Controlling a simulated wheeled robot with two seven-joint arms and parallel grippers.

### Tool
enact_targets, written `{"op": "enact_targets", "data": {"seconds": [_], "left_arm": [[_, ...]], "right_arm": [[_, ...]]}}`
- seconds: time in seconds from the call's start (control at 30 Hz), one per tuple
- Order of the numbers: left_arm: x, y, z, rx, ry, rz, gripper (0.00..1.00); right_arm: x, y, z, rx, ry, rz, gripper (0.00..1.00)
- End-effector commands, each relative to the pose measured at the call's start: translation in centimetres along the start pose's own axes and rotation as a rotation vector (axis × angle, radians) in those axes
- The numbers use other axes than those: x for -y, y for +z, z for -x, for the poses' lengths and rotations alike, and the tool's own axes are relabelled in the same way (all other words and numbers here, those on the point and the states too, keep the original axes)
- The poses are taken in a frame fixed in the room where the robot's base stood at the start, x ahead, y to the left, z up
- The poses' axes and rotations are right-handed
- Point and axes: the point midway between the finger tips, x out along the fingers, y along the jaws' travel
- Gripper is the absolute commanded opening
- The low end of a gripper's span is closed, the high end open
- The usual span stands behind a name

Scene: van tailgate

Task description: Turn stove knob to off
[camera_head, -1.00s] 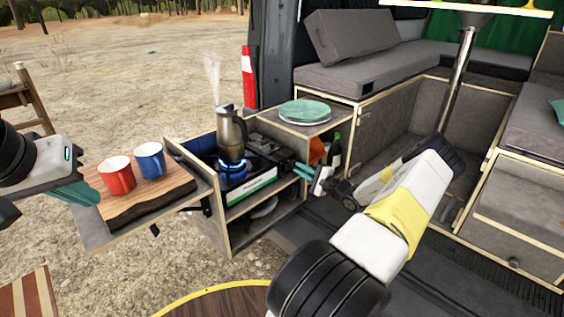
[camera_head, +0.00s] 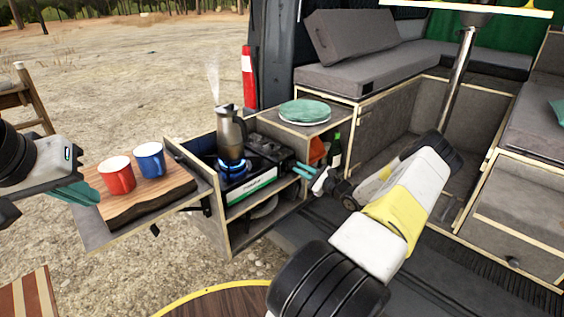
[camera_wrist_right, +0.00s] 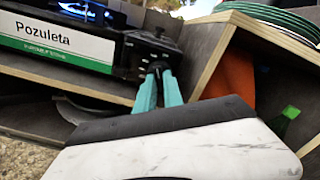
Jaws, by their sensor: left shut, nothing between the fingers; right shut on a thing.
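The portable stove (camera_head: 252,182) sits in the pull-out kitchen box, and its label side also shows in the right wrist view (camera_wrist_right: 58,45). A blue flame (camera_head: 232,168) burns under a steaming metal kettle (camera_head: 230,132). The stove knob (camera_wrist_right: 156,67) is on the dark end panel, mostly hidden by my fingertips. My right gripper (camera_head: 301,168) reaches that panel, and its teal fingers (camera_wrist_right: 159,76) are shut on the knob. My left gripper (camera_head: 76,194) is shut and empty beside the wooden board with the mugs.
A red mug (camera_head: 117,175) and a blue mug (camera_head: 150,160) stand on a wooden board (camera_head: 150,200) at the left. Green plates (camera_head: 305,111) are stacked on the box to the right of the stove. A green bottle (camera_head: 335,152) stands below them. A round table (camera_head: 215,301) is in front.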

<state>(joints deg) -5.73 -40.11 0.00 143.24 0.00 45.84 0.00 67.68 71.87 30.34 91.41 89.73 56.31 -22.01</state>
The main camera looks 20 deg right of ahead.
Motion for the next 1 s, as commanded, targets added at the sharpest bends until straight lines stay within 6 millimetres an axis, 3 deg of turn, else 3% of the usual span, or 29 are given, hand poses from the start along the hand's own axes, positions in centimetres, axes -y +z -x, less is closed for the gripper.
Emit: {"op": "enact_targets", "data": {"seconds": [0.5,1.0], "left_arm": [[0.0,0.0,0.0,0.0,0.0,0.0,0.0],[0.0,0.0,0.0,0.0,0.0,0.0,0.0]], "right_arm": [[-0.08,-0.08,0.07,-0.002,0.001,-0.414,0.0],[-0.07,-0.09,0.09,-0.003,0.0,-0.55,0.0]]}}
